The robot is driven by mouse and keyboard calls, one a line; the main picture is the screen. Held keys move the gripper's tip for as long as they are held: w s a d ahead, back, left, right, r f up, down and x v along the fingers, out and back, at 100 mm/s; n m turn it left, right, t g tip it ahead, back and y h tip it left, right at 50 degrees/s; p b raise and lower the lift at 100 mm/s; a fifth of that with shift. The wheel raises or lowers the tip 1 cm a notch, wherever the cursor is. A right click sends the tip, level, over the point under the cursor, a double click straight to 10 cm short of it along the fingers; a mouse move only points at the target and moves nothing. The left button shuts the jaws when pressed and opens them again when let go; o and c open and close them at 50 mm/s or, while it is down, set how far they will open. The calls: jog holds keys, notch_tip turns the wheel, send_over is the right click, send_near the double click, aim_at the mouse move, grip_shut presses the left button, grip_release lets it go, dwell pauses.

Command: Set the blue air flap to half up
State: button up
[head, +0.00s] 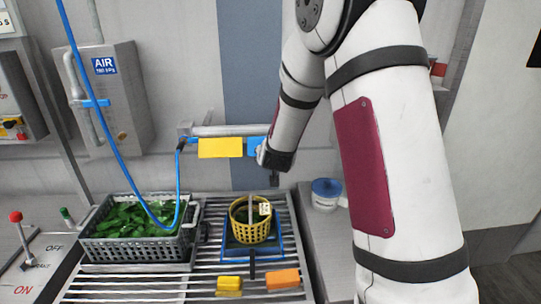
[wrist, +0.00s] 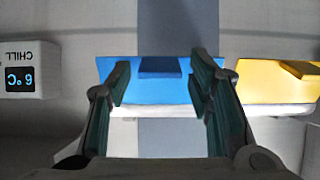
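The blue air flap (wrist: 145,90) fills the middle of the wrist view, with a darker blue tab (wrist: 160,67) at its upper picture edge. That view is upside down. In the head view the blue flap (head: 255,147) shows partly behind my gripper, hanging from the pale pipe, level with the yellow flap. My gripper (wrist: 160,82) is open, its two dark fingers spread to either side of the tab with nothing between them. Whether a finger touches the flap cannot be told. In the head view my gripper (head: 276,160) is at the flap's right end.
The yellow flap (head: 220,148) is beside the blue one. Below stand a grey crate of greens (head: 136,252) and a yellow basket (head: 252,220) on a slatted rack. A blue hose (head: 108,130) hangs at left.

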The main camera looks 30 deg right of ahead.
jog(key=shift+s, duration=0.1)
jog(key=v, duration=1.1)
jog(key=shift+s+a+r, duration=0.25)
jog(key=s+a+r+n+g+y, duration=0.25)
jog(key=s+a+r+y, duration=0.35)
jog(key=s+a, duration=0.4)
jog(key=s+r+n+g+h, duration=0.1)
jog(key=s+r+n+g, duration=0.1)
jog(key=s, duration=1.6)
jog(key=shift+s+a+r+g+h, duration=0.3)
jog(key=shift+s+a+r+g, duration=0.1)
jog(key=shift+g, duration=0.15)
